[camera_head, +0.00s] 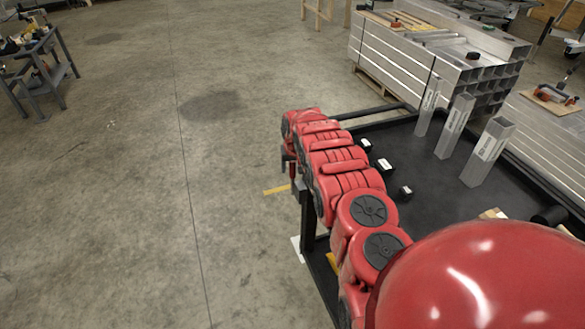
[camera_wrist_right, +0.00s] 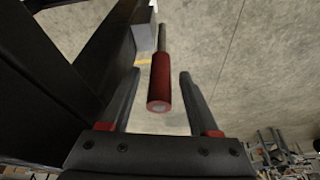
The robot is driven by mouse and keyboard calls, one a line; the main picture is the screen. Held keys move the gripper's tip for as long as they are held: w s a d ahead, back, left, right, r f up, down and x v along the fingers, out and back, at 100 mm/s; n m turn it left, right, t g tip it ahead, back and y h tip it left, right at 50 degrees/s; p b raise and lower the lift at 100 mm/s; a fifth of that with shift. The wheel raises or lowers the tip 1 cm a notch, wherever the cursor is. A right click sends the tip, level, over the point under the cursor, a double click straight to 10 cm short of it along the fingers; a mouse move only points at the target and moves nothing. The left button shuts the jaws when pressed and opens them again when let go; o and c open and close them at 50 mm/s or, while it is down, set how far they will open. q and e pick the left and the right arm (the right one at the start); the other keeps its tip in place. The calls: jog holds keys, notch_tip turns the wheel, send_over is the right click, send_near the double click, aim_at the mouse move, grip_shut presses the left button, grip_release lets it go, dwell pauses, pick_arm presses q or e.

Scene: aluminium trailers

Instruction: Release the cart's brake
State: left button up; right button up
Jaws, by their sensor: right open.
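The cart (camera_head: 445,185) is a low black platform at the right of the head view. Its brake lever has a dark rod and a red cylindrical grip (camera_wrist_right: 160,88), seen in the right wrist view. My right gripper (camera_wrist_right: 158,76) is open, with one finger on each side of the red grip and visible gaps to both. I cannot tell from this view how deep the grip sits between the fingers. In the head view my red right arm reaches along the cart's left edge and mostly hides the gripper. My left gripper is in neither view.
Several upright square metal tubes (camera_head: 455,127) and small black blocks stand on the cart. Stacked aluminium profiles (camera_head: 425,65) lie behind it. A grey work table (camera_head: 38,65) stands at the far left. The concrete floor (camera_head: 140,190) left of the cart is clear.

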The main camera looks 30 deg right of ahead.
jog(key=shift+s+a+r, duration=0.1)
jog(key=shift+s+r, duration=0.1)
jog(key=shift+r, duration=0.5)
jog(key=p+v, duration=1.5)
jog(key=p, duration=0.2)
jog(key=shift+r, duration=0.35)
jog(key=shift+s+a+f, duration=0.1)
